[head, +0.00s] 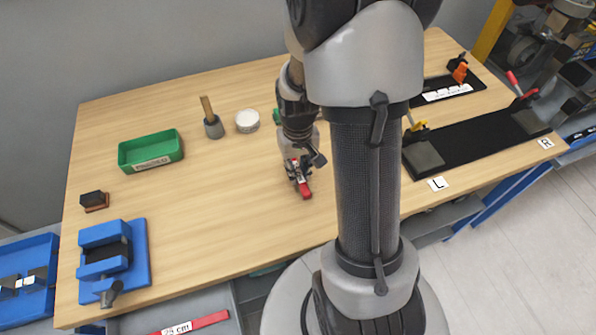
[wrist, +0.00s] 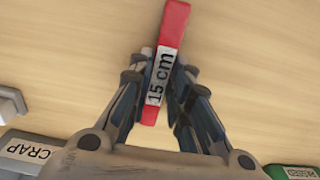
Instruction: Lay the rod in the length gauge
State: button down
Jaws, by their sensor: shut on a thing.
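A red rod with a white label reading "15 cm" is in my gripper; it shows in the wrist view (wrist: 172,28) and as a short red piece in the head view (head: 304,188). My gripper (wrist: 160,80) is shut on the rod near its labelled part, and one end sticks out past the fingertips. In the head view my gripper (head: 298,170) is over the middle of the wooden table. I cannot tell for sure which fixture is the length gauge; a small black fixture with a white strip (head: 447,94) and an orange part stands at the back right.
A long black board (head: 470,142) with clamps lies at the table's right, beside "L" and "R" labels. A green bin (head: 152,165), a blue vise (head: 136,262) and a white round thing (head: 247,121) stand on the left half. A red "25 cm" rod (head: 209,320) lies below the front edge.

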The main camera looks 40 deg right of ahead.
jog(key=shift+f, duration=0.1)
jog(key=c, duration=1.9)
grip_release()
jog(key=shift+f, duration=0.15)
jog(key=o, duration=0.4)
